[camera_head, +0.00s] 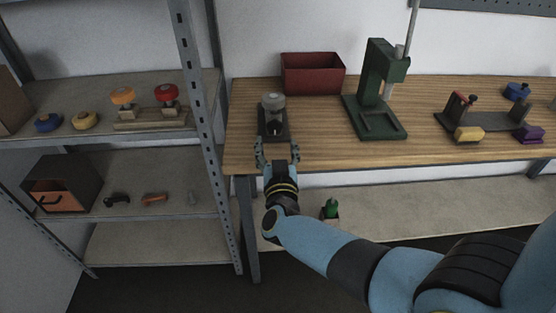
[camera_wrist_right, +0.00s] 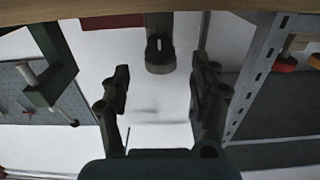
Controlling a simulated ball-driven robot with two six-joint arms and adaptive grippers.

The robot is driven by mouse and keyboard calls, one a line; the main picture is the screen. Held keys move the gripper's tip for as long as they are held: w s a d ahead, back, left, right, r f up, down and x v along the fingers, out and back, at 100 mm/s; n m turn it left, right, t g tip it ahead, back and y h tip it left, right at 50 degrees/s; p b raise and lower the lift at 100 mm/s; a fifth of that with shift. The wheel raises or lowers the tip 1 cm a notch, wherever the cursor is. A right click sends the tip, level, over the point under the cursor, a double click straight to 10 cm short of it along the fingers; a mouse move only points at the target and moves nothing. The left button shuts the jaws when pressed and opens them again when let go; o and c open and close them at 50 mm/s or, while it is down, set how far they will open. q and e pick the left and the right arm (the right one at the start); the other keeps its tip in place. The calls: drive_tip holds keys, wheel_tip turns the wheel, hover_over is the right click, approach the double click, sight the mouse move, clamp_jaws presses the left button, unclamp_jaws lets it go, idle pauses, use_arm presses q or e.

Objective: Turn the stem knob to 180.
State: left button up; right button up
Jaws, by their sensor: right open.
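My right gripper (camera_head: 277,149) is open and empty at the bench's front edge, in front of the stand. In the wrist view, its two fingers (camera_wrist_right: 160,80) stand wide apart, with the knob beyond and between them, not touched. My left gripper is not in view.
A red bin (camera_head: 312,73) stands behind the knob, and a green press (camera_head: 380,90) stands to its right. A metal shelf post (camera_head: 196,90) rises left of the bench. Coloured knobs (camera_head: 123,97) sit on the shelf. Bench top between stand and press is clear.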

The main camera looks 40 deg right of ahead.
drive_tip(key=v, duration=0.5)
drive_tip(key=shift+f, duration=0.1)
idle(0.3)
drive_tip(key=s+f+n+g+y+b, duration=0.2)
drive_tip(key=s+f+b, duration=0.3)
drive_tip(key=f, duration=0.7)
drive_tip(key=s+f+n+g+y+b, duration=0.1)
drive_tip(key=s+f+n+y+b, duration=0.25)
drive_tip(key=s+f, duration=0.6)
drive_tip(key=s+f+n+g+y+b, duration=0.15)
drive_tip(key=s+f+b, duration=0.35)
drive_tip(key=f, duration=0.8)
drive_tip(key=s+f+g+b, duration=0.1)
drive_tip(key=s+f+g, duration=0.2)
drive_tip(key=s, duration=0.5)
drive_tip(key=s+d+f+g+y+b, duration=0.1)
drive_tip(key=s+f+g, duration=0.2)
drive_tip(key=s+f, duration=0.3)
drive_tip(key=s+f+g, duration=0.4)
drive_tip(key=s+f, duration=0.1)
drive_tip(key=s, duration=0.6)
drive_tip(key=shift+s+d+f+b, duration=0.2)
drive_tip(key=shift+s+d+b, duration=0.1)
drive_tip(key=shift+b, duration=0.1)
